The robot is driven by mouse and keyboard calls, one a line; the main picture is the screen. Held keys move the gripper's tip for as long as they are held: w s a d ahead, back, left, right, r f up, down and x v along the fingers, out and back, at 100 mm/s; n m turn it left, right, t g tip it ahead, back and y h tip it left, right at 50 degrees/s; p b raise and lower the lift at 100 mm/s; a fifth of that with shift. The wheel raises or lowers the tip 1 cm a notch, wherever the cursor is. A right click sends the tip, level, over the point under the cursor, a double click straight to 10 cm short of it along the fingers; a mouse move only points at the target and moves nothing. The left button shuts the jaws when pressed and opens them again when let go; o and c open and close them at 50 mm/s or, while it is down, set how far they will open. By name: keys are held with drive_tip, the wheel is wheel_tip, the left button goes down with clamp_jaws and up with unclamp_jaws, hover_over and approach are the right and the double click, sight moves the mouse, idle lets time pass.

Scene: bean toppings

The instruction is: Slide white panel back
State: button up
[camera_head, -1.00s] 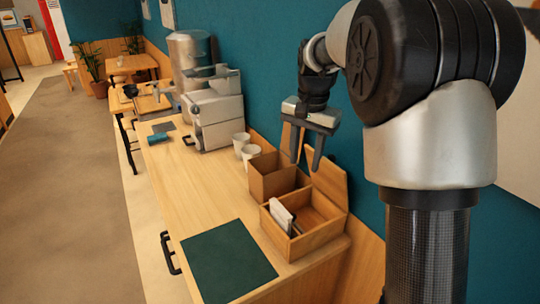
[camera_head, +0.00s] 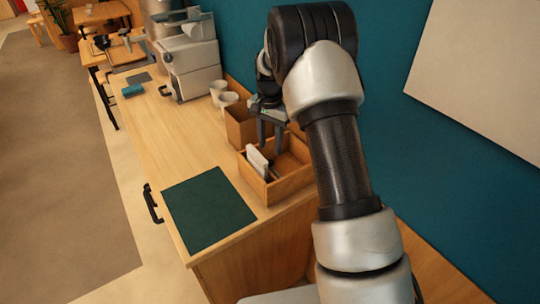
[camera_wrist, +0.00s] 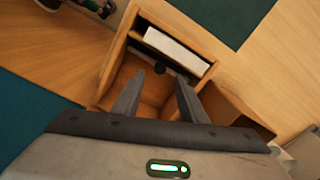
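The white panel (camera_head: 257,162) stands upright at the near-left end of an open wooden box (camera_head: 270,192). My gripper (camera_head: 270,142) is over the box, pointing down, behind the panel. In the wrist view my gripper (camera_wrist: 158,85) has its two fingers apart with nothing between them. The fingertips are near the knob, at or just inside the box; contact cannot be told.
A second wooden box (camera_head: 238,128) stands directly behind this one, with white cups (camera_head: 228,99) and a coffee machine (camera_head: 190,58) farther back. A dark green mat (camera_head: 208,210) lies in front on the counter. The blue wall (camera_head: 400,150) is close on the right.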

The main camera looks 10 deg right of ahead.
sight(271, 161)
wheel_tip(271, 161, down, 6)
drive_tip(key=shift+r, duration=0.1)
drive_tip(key=shift+d, duration=0.1)
clamp_jaws()
